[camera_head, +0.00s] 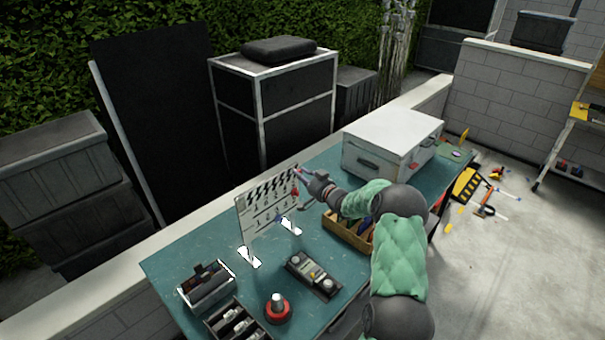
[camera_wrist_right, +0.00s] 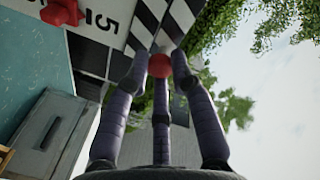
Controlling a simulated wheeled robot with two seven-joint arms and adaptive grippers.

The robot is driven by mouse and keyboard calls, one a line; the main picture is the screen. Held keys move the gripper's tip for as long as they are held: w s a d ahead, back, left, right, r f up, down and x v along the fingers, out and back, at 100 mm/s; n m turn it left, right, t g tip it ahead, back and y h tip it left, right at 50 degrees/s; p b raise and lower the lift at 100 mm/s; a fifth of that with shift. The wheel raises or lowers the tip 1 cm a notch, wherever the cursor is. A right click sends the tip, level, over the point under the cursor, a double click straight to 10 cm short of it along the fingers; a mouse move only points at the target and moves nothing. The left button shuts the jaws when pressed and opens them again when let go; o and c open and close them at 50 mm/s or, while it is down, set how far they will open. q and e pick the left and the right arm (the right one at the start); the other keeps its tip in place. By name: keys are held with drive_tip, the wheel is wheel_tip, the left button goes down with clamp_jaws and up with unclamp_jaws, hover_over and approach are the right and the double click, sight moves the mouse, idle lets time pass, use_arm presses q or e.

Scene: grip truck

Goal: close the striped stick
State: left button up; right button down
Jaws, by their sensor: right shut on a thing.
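The clapperboard (camera_head: 262,212) stands upright on the teal table, with the black-and-white striped stick (camera_head: 270,189) along its top. My right gripper (camera_head: 299,173) is at the right end of the striped stick. In the right wrist view the fingers (camera_wrist_right: 160,68) close around the end of the striped stick (camera_wrist_right: 165,28), next to a red round part (camera_wrist_right: 160,66). Whether a gap remains between stick and board is hard to tell in the head view. My left gripper is not in view.
A white case (camera_head: 392,140) stands behind my right arm on the table (camera_head: 185,255). A wooden tray (camera_head: 347,233), a black device (camera_head: 313,275), a red-based object (camera_head: 278,308) and a box of items (camera_head: 207,288) occupy the front. A low wall runs along the back.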

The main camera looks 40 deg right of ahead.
drive_tip(key=shift+a+f, duration=0.15)
drive_tip(key=shift+f, duration=0.3)
drive_tip(key=c, duration=1.5)
unclamp_jaws()
drive_tip(key=o, duration=0.4)
drive_tip(key=shift+o, duration=0.2)
drive_tip(key=shift+s+r, duration=0.1)
drive_tip(key=shift+r, duration=0.05)
drive_tip(key=s, duration=1.1)
drive_tip(key=shift+s+a+r, duration=0.25)
drive_tip(key=shift+s+r, duration=0.15)
drive_tip(key=shift+r, duration=0.05)
drive_tip(key=shift+r, duration=0.1)
